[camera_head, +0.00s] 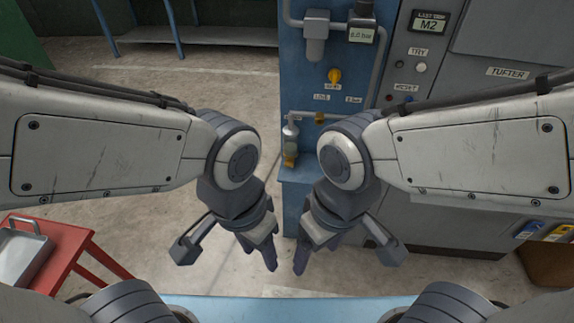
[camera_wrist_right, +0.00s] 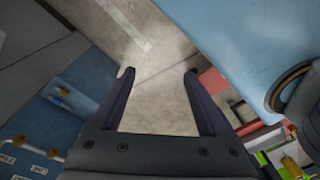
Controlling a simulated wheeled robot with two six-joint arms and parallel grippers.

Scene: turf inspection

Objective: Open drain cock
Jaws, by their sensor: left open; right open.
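A blue panel (camera_head: 335,20) stands ahead with grey pipework. A small bowl-shaped fitting (camera_head: 291,132) hangs at its lower left, with a brass-yellow piece (camera_head: 290,160) at its bottom, perhaps the drain cock; its handle is too small to read. A yellow knob (camera_head: 335,76) sits higher on the panel. My left gripper (camera_head: 271,260) is open and empty, below and in front of the fitting. My right gripper (camera_head: 300,261) is open and empty just right of it. In the right wrist view, its fingers (camera_wrist_right: 160,75) are apart over bare floor; the panel (camera_wrist_right: 90,112) is lower left.
A gauge display (camera_head: 362,35) is on the panel. A grey tufter cabinet (camera_head: 470,110) with buttons stands to the right. A red table (camera_head: 70,258) with a metal tray (camera_head: 22,252) is at lower left. A blue edge (camera_head: 240,308) lies close in front. Floor between is clear.

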